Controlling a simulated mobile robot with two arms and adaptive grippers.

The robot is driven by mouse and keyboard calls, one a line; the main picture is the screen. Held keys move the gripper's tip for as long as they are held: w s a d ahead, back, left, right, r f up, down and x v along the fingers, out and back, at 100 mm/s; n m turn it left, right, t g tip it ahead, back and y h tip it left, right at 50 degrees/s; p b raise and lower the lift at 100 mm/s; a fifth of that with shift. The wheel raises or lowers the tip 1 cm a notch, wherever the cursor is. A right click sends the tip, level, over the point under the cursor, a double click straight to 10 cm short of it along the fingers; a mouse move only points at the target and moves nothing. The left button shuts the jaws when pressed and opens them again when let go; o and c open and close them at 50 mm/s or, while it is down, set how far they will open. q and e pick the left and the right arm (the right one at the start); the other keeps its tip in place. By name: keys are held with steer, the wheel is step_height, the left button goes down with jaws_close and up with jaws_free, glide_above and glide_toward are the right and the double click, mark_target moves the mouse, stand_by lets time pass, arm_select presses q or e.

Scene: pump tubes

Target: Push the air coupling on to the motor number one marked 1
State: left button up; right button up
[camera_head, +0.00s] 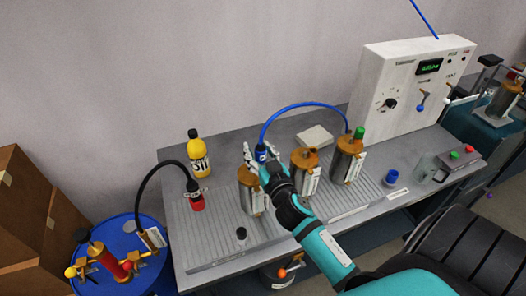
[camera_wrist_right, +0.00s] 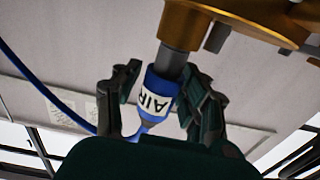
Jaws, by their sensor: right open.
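The blue air coupling (camera_head: 261,153), lettered AIR, is at the top of the leftmost of three metal motors (camera_head: 251,192). I cannot read that motor's number. In the wrist view the coupling (camera_wrist_right: 158,98) sits around the end of a grey port (camera_wrist_right: 172,62) under the gold motor cap (camera_wrist_right: 225,25); how far it is on is unclear. A blue hose (camera_head: 300,105) arcs from it to the right. My right gripper (camera_wrist_right: 165,98) is open, one finger on each side of the coupling. My left gripper is out of view.
Two more motors, the middle one (camera_head: 304,172) and one with a green cap (camera_head: 348,160), stand right on the ribbed tray (camera_head: 215,240). A white control box (camera_head: 405,85) stands behind right.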

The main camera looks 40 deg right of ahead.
steer(key=v, duration=1.1)
steer(key=shift+s, duration=0.45)
